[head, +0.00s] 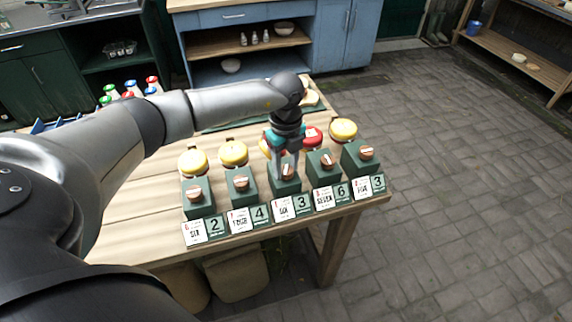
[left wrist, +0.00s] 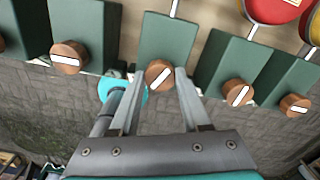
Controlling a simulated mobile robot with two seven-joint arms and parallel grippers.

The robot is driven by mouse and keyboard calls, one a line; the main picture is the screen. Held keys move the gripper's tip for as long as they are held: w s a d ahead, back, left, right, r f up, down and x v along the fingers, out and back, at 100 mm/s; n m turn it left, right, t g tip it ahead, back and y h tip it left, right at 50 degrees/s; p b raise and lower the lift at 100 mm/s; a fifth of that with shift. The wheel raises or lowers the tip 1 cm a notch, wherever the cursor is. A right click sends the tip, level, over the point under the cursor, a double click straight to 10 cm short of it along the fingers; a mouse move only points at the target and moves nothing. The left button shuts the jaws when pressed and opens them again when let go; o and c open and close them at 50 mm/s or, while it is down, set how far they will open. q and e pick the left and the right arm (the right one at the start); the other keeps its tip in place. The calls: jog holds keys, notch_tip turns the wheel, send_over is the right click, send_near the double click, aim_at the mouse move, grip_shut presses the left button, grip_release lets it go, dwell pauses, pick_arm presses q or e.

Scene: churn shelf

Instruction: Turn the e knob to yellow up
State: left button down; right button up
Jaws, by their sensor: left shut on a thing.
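Several green boxes stand in a row on the wooden table, each with a round wooden knob carrying a white line. My left gripper (head: 286,173) is at the middle box (head: 285,188). In the left wrist view its two fingers (left wrist: 160,77) are on either side of the middle knob (left wrist: 158,74), shut on it; that knob's white line is tilted. Behind the boxes are round discs: a yellow one (head: 193,161), another yellow one (head: 233,153), a red one (head: 312,136) and a yellow one (head: 343,129). The disc behind the middle box is mostly hidden by my gripper. I cannot tell which knob is e.
Printed cards with words and numbers (head: 240,221) line the table's front edge. Neighbouring knobs (left wrist: 69,57) and (left wrist: 238,92) sit close on both sides. Bottles with coloured caps (head: 130,89) stand at the table's back left. The paved floor (head: 470,170) at right is clear.

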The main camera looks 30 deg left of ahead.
aim_at(286, 169)
pick_arm(q)
jog(key=m, duration=0.6)
jog(key=shift+m+b, duration=0.3)
jog(key=shift+b, duration=0.05)
jog(key=m+b, duration=0.1)
jog(key=m, duration=0.5)
dwell(0.4)
jog(key=shift+c, duration=1.8)
grip_release()
jog(key=shift+r, duration=0.1)
notch_tip(286, 169, up, 15)
